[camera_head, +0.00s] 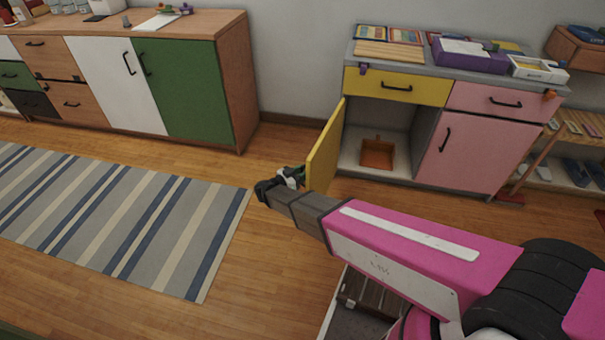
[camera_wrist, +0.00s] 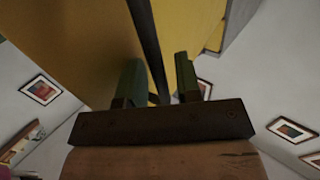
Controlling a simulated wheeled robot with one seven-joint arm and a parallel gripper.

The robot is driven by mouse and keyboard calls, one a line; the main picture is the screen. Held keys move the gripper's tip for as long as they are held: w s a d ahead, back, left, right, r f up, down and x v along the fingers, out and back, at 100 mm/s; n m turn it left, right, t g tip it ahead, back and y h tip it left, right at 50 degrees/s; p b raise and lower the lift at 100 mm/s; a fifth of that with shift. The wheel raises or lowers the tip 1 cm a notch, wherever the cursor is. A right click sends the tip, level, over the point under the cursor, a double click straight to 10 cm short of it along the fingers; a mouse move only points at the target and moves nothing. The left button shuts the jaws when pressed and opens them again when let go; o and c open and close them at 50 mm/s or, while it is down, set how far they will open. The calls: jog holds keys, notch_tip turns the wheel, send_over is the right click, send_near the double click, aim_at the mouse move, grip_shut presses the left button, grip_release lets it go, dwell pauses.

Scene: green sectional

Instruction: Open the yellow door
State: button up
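The yellow door (camera_head: 325,148) of the right-hand cabinet stands swung out, roughly square to the cabinet front, with the compartment behind it exposed. My gripper (camera_head: 289,179) is at the outer side of the door, near its lower free edge. In the wrist view the yellow door (camera_wrist: 60,40) fills the upper left, and its dark bar handle (camera_wrist: 148,45) passes between the two green fingers of my gripper (camera_wrist: 158,62). The fingers are apart, with a visible gap between the handle and the right finger. The handle is hidden in the head view.
An orange-brown box (camera_head: 377,153) sits inside the open compartment. A yellow drawer (camera_head: 396,86) above and a pink door (camera_head: 462,152) at right are closed. A striped rug (camera_head: 120,215) lies left on the wood floor. The floor left of the door is clear.

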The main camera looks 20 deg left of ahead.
jog(key=v, duration=1.1)
dwell(0.6)
